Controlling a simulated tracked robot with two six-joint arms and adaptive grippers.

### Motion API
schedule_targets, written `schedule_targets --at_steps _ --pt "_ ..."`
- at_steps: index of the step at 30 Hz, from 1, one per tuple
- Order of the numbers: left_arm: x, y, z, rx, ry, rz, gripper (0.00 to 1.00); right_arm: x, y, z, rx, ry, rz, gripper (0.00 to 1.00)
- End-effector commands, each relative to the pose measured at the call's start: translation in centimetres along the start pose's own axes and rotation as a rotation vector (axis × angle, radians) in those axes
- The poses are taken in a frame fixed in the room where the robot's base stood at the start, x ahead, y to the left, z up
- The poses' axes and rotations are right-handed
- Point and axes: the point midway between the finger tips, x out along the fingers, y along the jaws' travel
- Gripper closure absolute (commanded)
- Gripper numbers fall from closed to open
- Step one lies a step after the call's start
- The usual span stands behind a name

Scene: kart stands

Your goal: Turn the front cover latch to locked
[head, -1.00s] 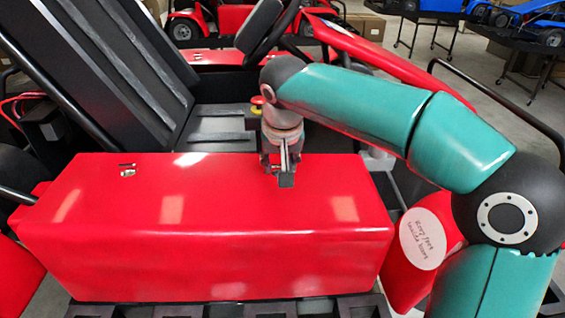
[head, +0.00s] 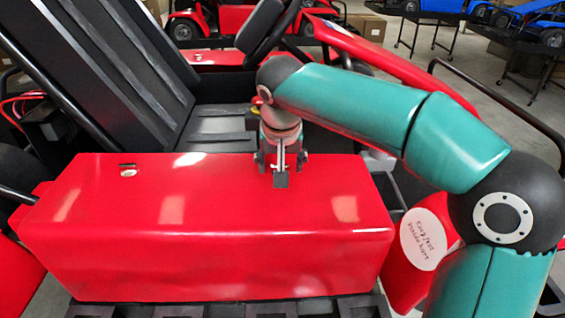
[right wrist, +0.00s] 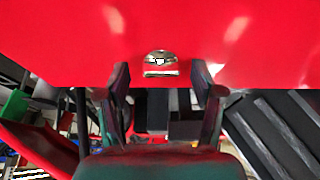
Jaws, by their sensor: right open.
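A red cover (head: 200,230) with a glossy top spans the lower part of the head view. A small metal latch (head: 127,172) shows near its far left edge. In the right wrist view, a small silver latch (right wrist: 161,64) lies on the red surface near its edge, just beyond my right fingertips and centred between them. My right gripper (head: 280,172) is over the far edge of the cover, right of the latch seen in the head view, and hides the surface below it. It is open and empty in the right wrist view (right wrist: 161,78). My left gripper is out of view.
A black seat (head: 110,70) and a steering wheel (head: 262,30) stand behind the cover. A red panel with a white handwritten label (head: 423,238) is at the right. A black bar (head: 500,105) runs along the right side. Other karts stand in the background.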

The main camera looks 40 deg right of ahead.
Motion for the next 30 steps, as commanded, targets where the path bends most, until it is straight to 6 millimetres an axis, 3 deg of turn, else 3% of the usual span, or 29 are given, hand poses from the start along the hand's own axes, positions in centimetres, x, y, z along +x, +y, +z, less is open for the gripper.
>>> schedule_targets --at_steps 8,22,30 --pt "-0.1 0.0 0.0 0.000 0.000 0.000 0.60 -0.9 -0.1 0.0 -0.001 0.001 -0.002 0.33" --pt "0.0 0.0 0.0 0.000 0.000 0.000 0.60 -9.4 -0.1 0.1 0.000 0.003 -0.004 0.33" --pt "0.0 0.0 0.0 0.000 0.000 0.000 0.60 -11.8 0.0 0.1 -0.001 0.000 0.000 0.33"
